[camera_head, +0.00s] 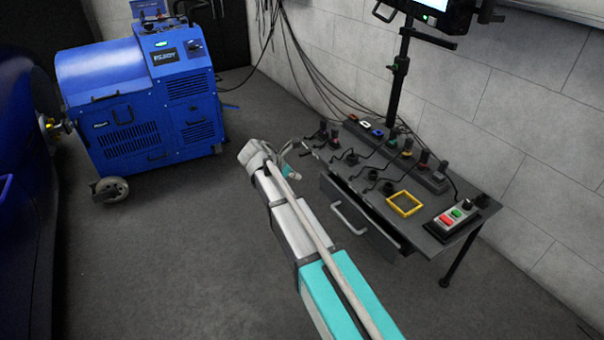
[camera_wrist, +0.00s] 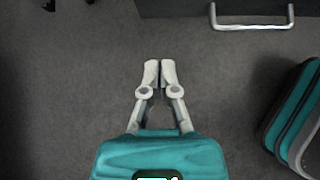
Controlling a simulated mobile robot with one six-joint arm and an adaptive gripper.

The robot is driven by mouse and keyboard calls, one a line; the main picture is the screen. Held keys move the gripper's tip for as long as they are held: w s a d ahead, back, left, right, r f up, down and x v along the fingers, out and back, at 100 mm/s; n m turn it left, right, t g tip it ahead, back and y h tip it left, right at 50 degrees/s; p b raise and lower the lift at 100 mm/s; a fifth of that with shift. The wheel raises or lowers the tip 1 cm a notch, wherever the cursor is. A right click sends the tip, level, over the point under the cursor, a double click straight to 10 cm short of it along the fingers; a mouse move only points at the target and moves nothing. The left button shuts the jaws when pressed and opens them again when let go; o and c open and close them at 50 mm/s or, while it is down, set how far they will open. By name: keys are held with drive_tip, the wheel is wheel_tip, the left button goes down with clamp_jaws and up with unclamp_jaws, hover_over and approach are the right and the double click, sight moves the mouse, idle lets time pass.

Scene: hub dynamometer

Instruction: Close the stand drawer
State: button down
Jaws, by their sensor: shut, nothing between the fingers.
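The stand drawer (camera_head: 372,236) is a dark box under the front edge of the grey stand (camera_head: 461,262). Its front seems to stand a little out from the tabletop; how far is hard to tell. A light bar handle (camera_head: 346,218) is on its front. In the wrist view the drawer front (camera_wrist: 180,8) is at the top edge, with the handle (camera_wrist: 252,26) at upper right. My gripper (camera_wrist: 160,66) is shut and empty over the floor, apart from the handle and to its left in that view. In the head view my wrist partly hides the gripper.
On the stand are a yellow square frame (camera_head: 405,203), a button box (camera_head: 452,219) and several dark fittings with cables. A monitor pole (camera_head: 399,75) rises behind. A blue wheeled machine (camera_head: 140,95) stands at left beside a dark blue car (camera_head: 22,200). Floor between is clear.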

drive_tip(key=shift+s+a+r, duration=0.2)
drive_tip(key=shift+a+r, duration=0.1)
drive_tip(key=shift+r, duration=0.15)
drive_tip(key=c, duration=1.1)
unclamp_jaws()
drive_tip(key=o, duration=0.4)
drive_tip(key=shift+s+d+m+p, duration=0.25)
drive_tip(key=shift+d+m+p, duration=0.25)
drive_tip(key=s+d+r+m+g+y+p, duration=0.1)
drive_tip(key=s+d+m+y+p, duration=0.1)
drive_tip(key=s+d+m, duration=0.1)
drive_tip(key=s+d+r+m+g+y+p, duration=0.1)
drive_tip(key=s+d+m+y+p, duration=0.1)
drive_tip(key=d+m, duration=0.3)
drive_tip(key=s+d+r+m+g+y+p, duration=0.1)
drive_tip(key=s+d+m+p, duration=0.3)
drive_tip(key=m, duration=0.5)
drive_tip(key=shift+s+d+r+g+y, duration=0.15)
drive_tip(key=shift+s+d+g+y, duration=0.25)
drive_tip(key=shift+d, duration=0.2)
drive_tip(key=shift+w+f, duration=0.1)
drive_tip(key=shift+f, duration=0.1)
